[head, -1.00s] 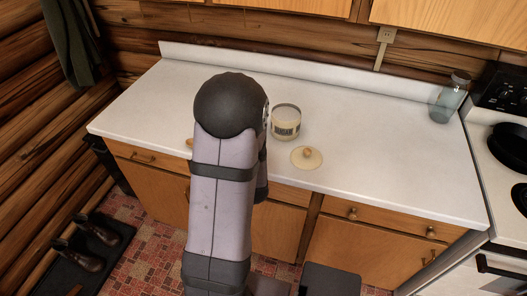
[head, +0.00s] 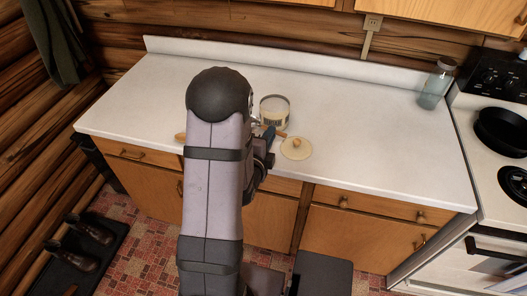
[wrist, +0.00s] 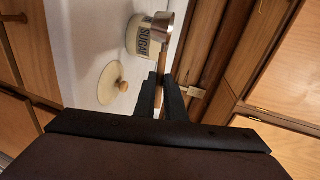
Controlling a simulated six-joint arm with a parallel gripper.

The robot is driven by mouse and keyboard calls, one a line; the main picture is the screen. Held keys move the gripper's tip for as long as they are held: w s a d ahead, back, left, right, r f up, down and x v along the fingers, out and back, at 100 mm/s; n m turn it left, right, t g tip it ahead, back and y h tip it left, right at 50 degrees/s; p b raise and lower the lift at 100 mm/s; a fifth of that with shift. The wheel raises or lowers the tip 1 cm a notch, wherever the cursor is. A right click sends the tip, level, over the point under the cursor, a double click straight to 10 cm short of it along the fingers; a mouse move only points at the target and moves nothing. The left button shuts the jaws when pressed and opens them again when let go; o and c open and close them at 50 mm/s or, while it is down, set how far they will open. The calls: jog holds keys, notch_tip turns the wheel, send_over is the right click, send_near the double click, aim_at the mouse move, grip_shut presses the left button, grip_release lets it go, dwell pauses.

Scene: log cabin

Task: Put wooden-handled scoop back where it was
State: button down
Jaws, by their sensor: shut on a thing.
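A tan object (head: 180,136) shows partly behind my arm on the left. A glass jar (head: 435,88) stands at the counter's right end, beside the stove with a dark pan (head: 502,130). The white counter (head: 370,120) is clear between lid and jar.

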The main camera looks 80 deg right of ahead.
jog(key=shift+f+p, duration=0.35)
jog(key=shift+f, duration=2.15)
jog(key=shift+f, duration=0.1)
jog(key=shift+f+p, duration=0.4)
jog(key=shift+f, duration=1.4)
jog(key=shift+f, duration=0.2)
jog(key=c, duration=1.8)
grip_release()
jog(key=shift+r, duration=0.25)
